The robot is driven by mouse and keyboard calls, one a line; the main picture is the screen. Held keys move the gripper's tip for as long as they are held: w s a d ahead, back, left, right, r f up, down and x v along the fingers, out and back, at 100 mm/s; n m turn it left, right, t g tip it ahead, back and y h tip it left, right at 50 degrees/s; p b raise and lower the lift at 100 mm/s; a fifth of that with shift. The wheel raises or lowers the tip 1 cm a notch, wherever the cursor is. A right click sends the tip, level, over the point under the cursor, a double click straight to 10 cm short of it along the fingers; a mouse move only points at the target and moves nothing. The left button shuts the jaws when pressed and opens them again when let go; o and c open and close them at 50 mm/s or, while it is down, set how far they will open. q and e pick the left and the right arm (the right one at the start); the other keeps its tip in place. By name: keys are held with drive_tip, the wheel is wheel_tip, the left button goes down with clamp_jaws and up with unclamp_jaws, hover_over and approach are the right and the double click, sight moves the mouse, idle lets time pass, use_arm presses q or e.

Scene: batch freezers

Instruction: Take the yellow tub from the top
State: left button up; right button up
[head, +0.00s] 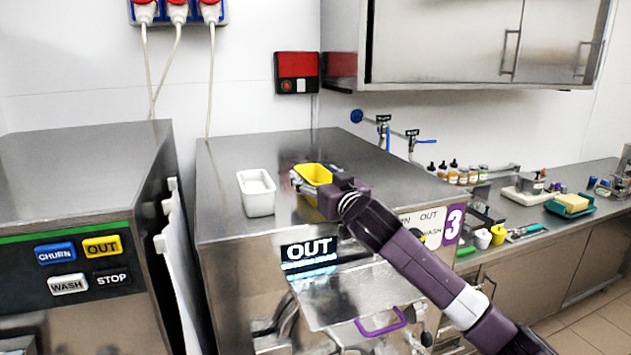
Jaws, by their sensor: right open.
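The yellow tub (314,173) stands on the steel top of the batch freezer (240,150), near its front edge. A white tub (256,193) stands just left of it on the same top. My right gripper (300,184) is open at the yellow tub's front left side, and the gripper body covers the tub's right and lower part. Whether the fingers touch the tub cannot be told. My left gripper is not in view.
Another freezer (80,165) with churn, out, wash and stop buttons stands at the left, across a narrow gap. A wall cabinet (450,40) hangs at the upper right. A counter (600,180) with bottles and a sponge runs along the right. The freezer top behind the tubs is clear.

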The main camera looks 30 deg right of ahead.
drive_tip(key=c, duration=1.1)
drive_tip(key=shift+r, duration=0.1)
